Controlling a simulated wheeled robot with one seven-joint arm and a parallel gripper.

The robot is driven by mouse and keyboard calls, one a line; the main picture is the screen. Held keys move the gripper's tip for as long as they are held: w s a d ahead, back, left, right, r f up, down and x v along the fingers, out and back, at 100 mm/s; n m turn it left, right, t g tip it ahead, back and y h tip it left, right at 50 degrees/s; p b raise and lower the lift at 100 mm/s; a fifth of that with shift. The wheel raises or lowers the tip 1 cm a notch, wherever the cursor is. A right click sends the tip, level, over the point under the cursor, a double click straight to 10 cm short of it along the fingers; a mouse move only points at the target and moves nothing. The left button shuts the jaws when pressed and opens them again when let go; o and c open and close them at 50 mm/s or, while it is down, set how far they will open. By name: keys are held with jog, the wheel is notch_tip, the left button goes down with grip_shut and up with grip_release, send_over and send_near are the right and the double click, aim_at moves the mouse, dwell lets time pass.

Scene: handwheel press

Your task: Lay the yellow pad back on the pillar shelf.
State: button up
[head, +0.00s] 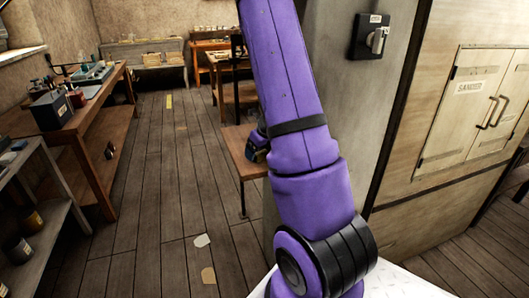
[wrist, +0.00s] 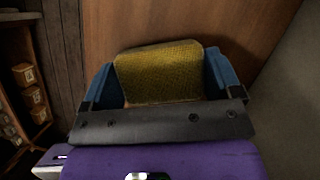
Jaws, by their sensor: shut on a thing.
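The yellow pad (wrist: 158,66) is between the blue fingers of my gripper (wrist: 160,80) in the wrist view. The gripper is shut on it. Behind the pad is the brown wooden shelf (wrist: 195,25), with the grey pillar (wrist: 285,90) on its right. Whether the pad touches the wood, I cannot tell. In the head view, my gripper (head: 257,151) shows partly beside my purple arm, over the wooden shelf (head: 236,141) at the pillar (head: 357,110). The pad cannot be made out there, and my arm hides part of the shelf.
A cabinet (head: 475,108) stands to the right. A workbench (head: 88,115) with tools and a rack (head: 45,235) line the left. The plank floor between is mostly clear, with a few flat scraps.

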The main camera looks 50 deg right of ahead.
jog(key=shift+f, duration=0.1)
jog(key=o, duration=0.6)
jog(key=shift+o, duration=0.2)
